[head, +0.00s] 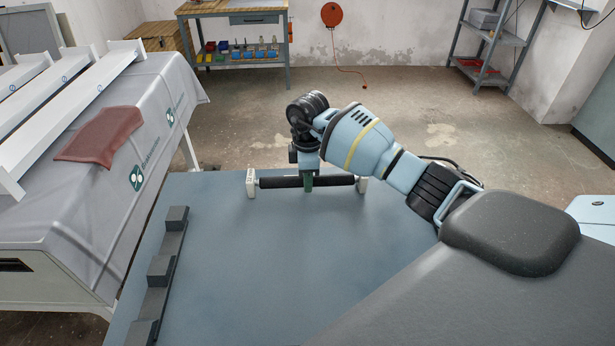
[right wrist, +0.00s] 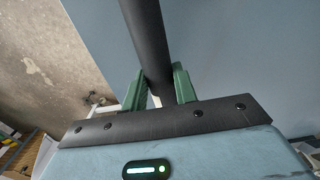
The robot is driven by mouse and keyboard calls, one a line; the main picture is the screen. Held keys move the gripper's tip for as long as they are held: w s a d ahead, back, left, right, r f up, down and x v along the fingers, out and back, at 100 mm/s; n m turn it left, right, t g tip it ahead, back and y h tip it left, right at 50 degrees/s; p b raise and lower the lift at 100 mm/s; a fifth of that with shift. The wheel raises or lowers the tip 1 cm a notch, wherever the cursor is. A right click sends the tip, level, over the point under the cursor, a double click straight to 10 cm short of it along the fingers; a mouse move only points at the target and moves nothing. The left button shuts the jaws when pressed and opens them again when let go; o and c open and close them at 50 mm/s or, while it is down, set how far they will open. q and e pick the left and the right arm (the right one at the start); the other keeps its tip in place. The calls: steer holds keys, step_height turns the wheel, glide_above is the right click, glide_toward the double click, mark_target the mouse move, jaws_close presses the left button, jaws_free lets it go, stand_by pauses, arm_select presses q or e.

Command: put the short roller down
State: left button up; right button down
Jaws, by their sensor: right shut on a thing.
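The short roller (head: 278,182) is a black bar with white end pieces (head: 251,183). It lies level, left to right, at the far edge of the blue-grey table (head: 290,260). My right gripper (head: 308,182) comes down on it from above and is shut around its middle. In the right wrist view, the two green fingers (right wrist: 160,88) sit on either side of the black roller bar (right wrist: 145,35). I cannot tell whether the end pieces touch the table. My left gripper is not in view.
A dark rack with raised blocks (head: 162,268) runs along the table's left side. The middle of the table is clear. At left, a cloth-covered unit (head: 130,185) carries white beams and a red-brown cloth (head: 99,138). A workbench (head: 238,40) and shelves (head: 490,45) stand far back.

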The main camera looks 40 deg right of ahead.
steer(key=c, duration=1.1)
jaws_free()
steer(key=shift+f, duration=0.1)
step_height(320, 180, up, 12)
steer(key=shift+r+p, duration=0.2)
steer(key=shift+p, duration=0.2)
steer(key=shift+s+f, duration=0.15)
